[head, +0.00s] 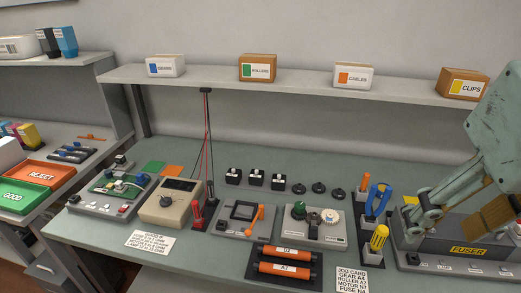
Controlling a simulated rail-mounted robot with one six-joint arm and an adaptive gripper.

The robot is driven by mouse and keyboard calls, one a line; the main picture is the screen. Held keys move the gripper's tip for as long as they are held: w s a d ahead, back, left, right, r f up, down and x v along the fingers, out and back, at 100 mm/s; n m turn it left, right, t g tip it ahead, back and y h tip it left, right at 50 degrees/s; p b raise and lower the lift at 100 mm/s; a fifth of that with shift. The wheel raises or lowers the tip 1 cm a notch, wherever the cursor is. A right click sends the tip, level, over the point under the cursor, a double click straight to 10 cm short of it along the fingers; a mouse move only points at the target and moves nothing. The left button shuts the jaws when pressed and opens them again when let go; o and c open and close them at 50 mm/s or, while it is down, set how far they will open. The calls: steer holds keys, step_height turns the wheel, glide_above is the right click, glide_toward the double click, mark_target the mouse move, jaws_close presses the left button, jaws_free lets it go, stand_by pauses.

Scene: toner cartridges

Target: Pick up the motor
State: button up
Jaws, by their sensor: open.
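Several small black parts stand on the green bench top. Three are black blocks with white tops, in a row: left (234,176), middle (256,177) and right (279,182). They look like motors, but I cannot tell which one the task means. My gripper (445,213) is at the far right, low over the fuser station (470,247), well right of the blocks. It is open and holds nothing that I can see. Part of it is hidden by its own links and the picture edge. The job card (360,280) names a motor, but its code is hard to read.
Black round parts (318,188) sit right of the blocks. Pliers and screwdrivers stand in a holder (362,232) between them and my gripper. A meter (173,201), test stations (314,226) and orange rollers (284,268) fill the front. A shelf (300,82) with boxes hangs above.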

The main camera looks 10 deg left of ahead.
steer(key=w+a+r+n+p, duration=0.15)
steer(key=w+a, duration=0.25)
steer(key=w, duration=0.4)
steer(key=w+a+n+g+p, duration=0.1)
steer(key=w+a+n, duration=0.25)
steer(key=w, duration=0.55)
steer(key=w+a+r+n+p, duration=0.1)
steer(key=w+a+p, duration=0.1)
steer(key=w+a, duration=0.45)
steer(key=n+g+p, duration=0.2)
steer(key=n+p, duration=0.4)
steer(key=n, duration=0.4)
glide_above(233, 169)
step_height(233, 169, down, 30)
steer(key=shift+a+r, duration=0.1)
steer(key=shift+r, duration=0.15)
steer(key=shift+s+a+f+n+p, duration=0.1)
steer(key=shift+a+f+n+p, duration=0.15)
steer(key=shift+n+p, duration=0.05)
steer(key=shift+d+g, duration=0.15)
steer(key=shift+g, duration=0.15)
steer(key=shift+d+p, duration=0.3)
